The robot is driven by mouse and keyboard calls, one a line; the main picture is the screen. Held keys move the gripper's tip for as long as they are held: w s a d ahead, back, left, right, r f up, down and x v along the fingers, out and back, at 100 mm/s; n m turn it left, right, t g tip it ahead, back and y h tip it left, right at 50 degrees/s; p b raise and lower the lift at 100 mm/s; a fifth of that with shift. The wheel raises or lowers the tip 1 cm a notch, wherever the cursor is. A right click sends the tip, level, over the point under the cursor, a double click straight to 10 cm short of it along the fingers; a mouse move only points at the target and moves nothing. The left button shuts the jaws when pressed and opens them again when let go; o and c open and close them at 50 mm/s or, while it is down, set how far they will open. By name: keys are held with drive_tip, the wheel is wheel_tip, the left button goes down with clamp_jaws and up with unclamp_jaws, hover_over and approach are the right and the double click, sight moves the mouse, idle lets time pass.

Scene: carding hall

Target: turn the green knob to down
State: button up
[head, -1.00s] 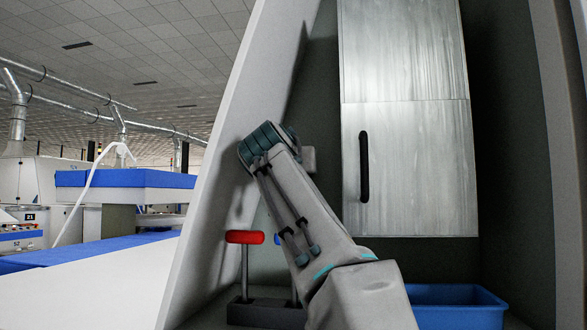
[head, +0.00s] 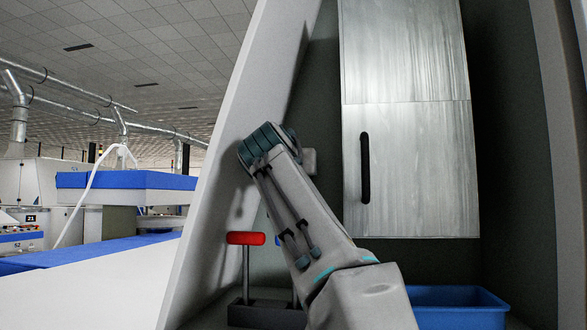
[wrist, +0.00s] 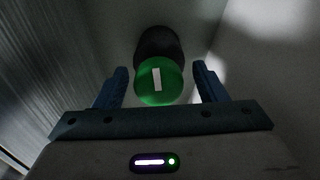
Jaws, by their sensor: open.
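The green knob (wrist: 158,82) shows in the wrist view as a round face with a white bar mark that runs nearly upright in that picture. A dark round part (wrist: 158,46) lies just behind it. My gripper (wrist: 160,84) is open, with one finger on either side of the knob and a visible gap on both sides. I cannot tell from this view how deep the fingers reach around it. In the head view my arm hides the knob and the fingers.
A red-handled lever (head: 246,239) stands on a dark base (head: 262,316) left of my arm, with a bit of blue handle (head: 278,240) beside it. A metal cabinet door (head: 411,170) with a black handle is at right. A blue bin (head: 455,306) sits below it.

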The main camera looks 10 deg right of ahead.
drive_tip(key=b+v, duration=0.2)
drive_tip(key=v, duration=1.1)
drive_tip(key=shift+s+a+b, duration=0.2)
drive_tip(key=shift+s+b, duration=0.1)
